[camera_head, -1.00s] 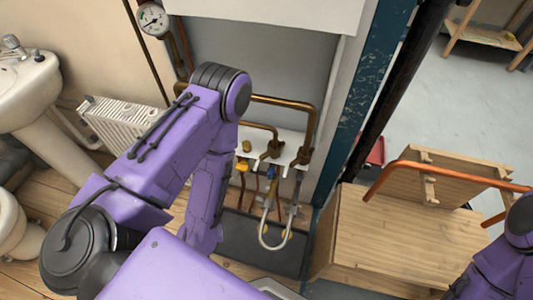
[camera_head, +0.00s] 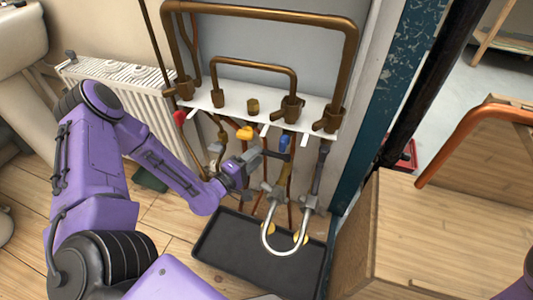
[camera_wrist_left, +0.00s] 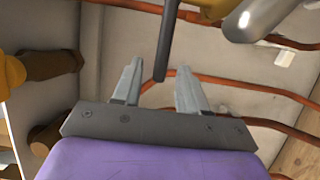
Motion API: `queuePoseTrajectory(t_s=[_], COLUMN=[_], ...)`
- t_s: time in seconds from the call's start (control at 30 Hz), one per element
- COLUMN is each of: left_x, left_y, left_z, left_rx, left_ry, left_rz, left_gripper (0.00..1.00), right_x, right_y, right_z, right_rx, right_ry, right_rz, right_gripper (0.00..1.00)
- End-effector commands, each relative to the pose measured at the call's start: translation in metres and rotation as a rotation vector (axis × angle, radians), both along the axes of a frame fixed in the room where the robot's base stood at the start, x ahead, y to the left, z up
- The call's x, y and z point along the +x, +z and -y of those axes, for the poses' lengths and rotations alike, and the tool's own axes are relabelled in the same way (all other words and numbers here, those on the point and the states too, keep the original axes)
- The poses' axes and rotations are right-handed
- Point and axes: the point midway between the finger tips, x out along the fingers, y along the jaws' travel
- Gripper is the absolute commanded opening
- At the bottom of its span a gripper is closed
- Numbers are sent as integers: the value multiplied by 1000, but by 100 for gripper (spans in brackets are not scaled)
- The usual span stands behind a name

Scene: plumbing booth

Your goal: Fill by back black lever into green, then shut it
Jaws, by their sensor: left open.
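My left gripper (camera_head: 252,160) is open among the pipes below the white bracket, near the yellow lever (camera_head: 245,132) and the blue lever (camera_head: 283,142). In the left wrist view, its open fingers (camera_wrist_left: 158,88) lie on either side of the lower end of a dark lever (camera_wrist_left: 167,40), which reaches down from the top edge; contact is not clear. A dark grey lever-like part (camera_head: 321,168) stands above the right end of the silver hose loop (camera_head: 284,250). I cannot tell whether it is the same lever. The gauge and its green zone are out of view. My right gripper is out of view.
A black tray (camera_head: 215,257) lies on the floor under the pipes. A red lever (camera_head: 180,118) hangs at the bracket's left. A white radiator (camera_head: 125,85) stands left. A wooden box (camera_head: 440,235) with a copper pipe (camera_head: 465,130) is at the right.

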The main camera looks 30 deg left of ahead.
Motion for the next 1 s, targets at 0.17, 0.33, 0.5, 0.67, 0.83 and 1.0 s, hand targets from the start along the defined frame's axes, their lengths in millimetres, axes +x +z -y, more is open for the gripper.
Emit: queuePoseTrajectory(t_s=[0.17,0.33,0.5,0.67,0.83,1.0], left_x=[36,53,56,56,55,52], left_y=[-3,-2,-1,-1,-1,-2], left_z=[7,9,9,9,9,11], left_rx=[3,2,1,1,1,-4], left_ry=[-3,-2,0,0,0,49], left_rz=[0,-2,-3,-3,-3,-1], left_gripper=[43,43,43,23,0,0], right_x=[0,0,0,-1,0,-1], right_y=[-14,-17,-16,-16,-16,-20], right_z=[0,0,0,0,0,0], right_rx=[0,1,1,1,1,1], right_ry=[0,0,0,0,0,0], right_rz=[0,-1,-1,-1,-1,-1], right_gripper=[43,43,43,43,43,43])
